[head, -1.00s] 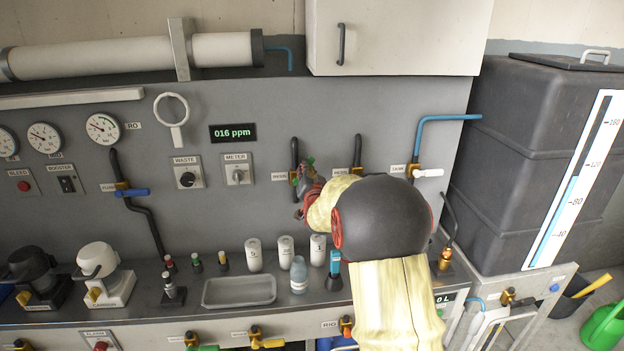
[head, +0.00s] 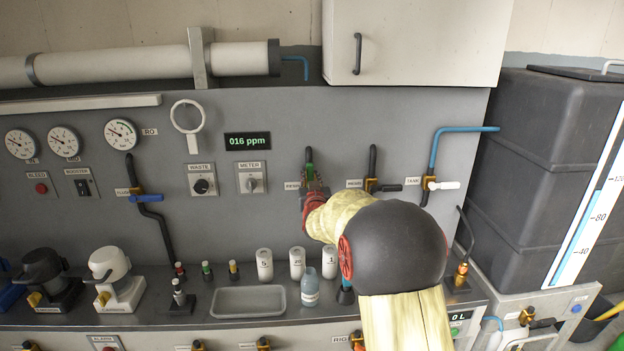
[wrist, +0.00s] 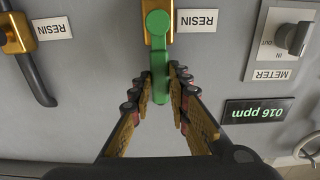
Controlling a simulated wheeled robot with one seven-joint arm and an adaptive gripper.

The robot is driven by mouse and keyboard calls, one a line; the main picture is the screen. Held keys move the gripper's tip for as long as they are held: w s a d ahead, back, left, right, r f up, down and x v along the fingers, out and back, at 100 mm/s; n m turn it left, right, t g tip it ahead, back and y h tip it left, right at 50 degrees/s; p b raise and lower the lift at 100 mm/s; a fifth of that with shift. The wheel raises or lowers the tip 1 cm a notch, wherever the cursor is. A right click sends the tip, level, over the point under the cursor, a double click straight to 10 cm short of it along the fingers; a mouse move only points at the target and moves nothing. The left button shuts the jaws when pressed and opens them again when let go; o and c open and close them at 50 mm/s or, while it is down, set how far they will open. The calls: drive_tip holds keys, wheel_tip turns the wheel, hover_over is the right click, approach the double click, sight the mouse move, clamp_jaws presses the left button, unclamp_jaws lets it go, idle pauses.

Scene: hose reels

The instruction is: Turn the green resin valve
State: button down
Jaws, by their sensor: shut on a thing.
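The green resin valve handle (wrist: 160,60) stands in the middle of the wrist view, on a brass body (wrist: 158,12) beside a RESIN label. The wrist picture is upside down, so the handle points upward along the wall. My gripper (wrist: 161,90) is shut on the handle, with one finger on each side of its free end. In the head view, a bit of the green handle (head: 309,158) shows above my gripper (head: 314,190). The brass body is hidden there behind my gripper and arm.
A second resin valve with a black handle (head: 390,188) and the tank valve with a white handle (head: 445,185) are close to the right. The METER switch (head: 252,183) is left. Bottles (head: 310,290) and a tray (head: 248,301) stand on the counter below.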

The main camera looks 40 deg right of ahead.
drive_tip(key=shift+f, duration=0.1)
drive_tip(key=c, duration=1.7)
unclamp_jaws()
drive_tip(key=shift+c, duration=0.2)
drive_tip(key=shift+o, duration=0.3)
drive_tip(key=v, duration=1.2)
